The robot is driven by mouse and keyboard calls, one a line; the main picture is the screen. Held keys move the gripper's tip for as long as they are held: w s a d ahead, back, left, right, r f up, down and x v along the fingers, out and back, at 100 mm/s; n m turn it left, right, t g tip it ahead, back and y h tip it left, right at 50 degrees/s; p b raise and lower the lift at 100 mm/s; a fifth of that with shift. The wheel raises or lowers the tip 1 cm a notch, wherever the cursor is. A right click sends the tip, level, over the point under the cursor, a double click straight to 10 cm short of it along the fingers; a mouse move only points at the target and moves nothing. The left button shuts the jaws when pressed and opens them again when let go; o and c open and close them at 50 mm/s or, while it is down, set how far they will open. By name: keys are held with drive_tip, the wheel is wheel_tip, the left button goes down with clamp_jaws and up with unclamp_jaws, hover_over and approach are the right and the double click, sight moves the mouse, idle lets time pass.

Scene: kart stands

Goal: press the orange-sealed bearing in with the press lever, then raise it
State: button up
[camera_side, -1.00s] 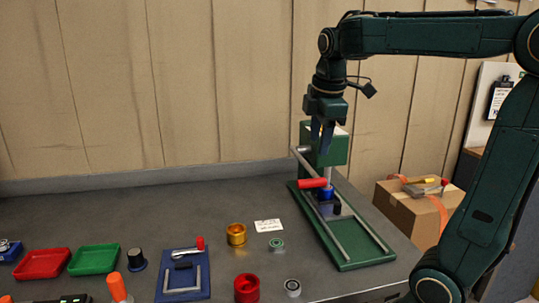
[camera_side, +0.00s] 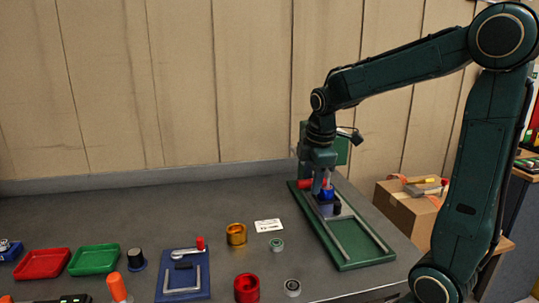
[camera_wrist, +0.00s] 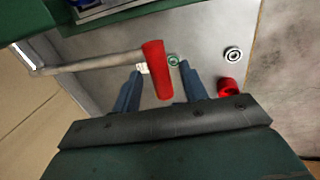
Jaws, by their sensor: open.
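The press (camera_side: 345,240) is a green stand with grey rails at the right of the bench. Its lever (camera_wrist: 95,62) is a grey bar ending in a red handle (camera_wrist: 156,72), which shows partly behind the gripper in the side view (camera_side: 304,184). My gripper (camera_wrist: 161,68) is open, with one blue finger on each side of the handle in the wrist view; contact cannot be told. In the side view my gripper (camera_side: 322,177) is low at the press. A blue housing (camera_side: 327,189) sits in the press, partly hidden. I cannot make out an orange-sealed bearing.
A gold housing (camera_side: 236,235), a green-sealed bearing (camera_side: 277,245), a red housing (camera_side: 247,289) and a dark-sealed bearing (camera_side: 292,287) stand left of the press. A blue fixture (camera_side: 183,294), red tray (camera_side: 43,264) and green tray (camera_side: 94,260) lie farther left.

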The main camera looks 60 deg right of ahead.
clamp_jaws()
drive_tip(key=shift+r, duration=0.1)
drive_tip(key=shift+g+y, duration=0.8)
drive_tip(key=shift+w+d+r, duration=0.15)
drive_tip(key=shift+w+r, duration=0.05)
drive_tip(key=shift+r, duration=0.85)
drive_tip(key=shift+w+d+r, duration=0.15)
drive_tip(key=shift+w+r, duration=0.05)
drive_tip(key=shift+r, duration=0.85)
wheel_tip(320, 180, up, 6)
drive_tip(key=w+d, duration=0.1)
drive_tip(key=shift+w+d+f, duration=0.15)
drive_tip(key=shift+w+d, duration=0.2)
drive_tip(key=shift+d, duration=0.05)
drive_tip(key=shift+c, duration=0.6)
unclamp_jaws()
drive_tip(key=shift+d, duration=0.1)
drive_tip(key=shift+o, duration=0.6)
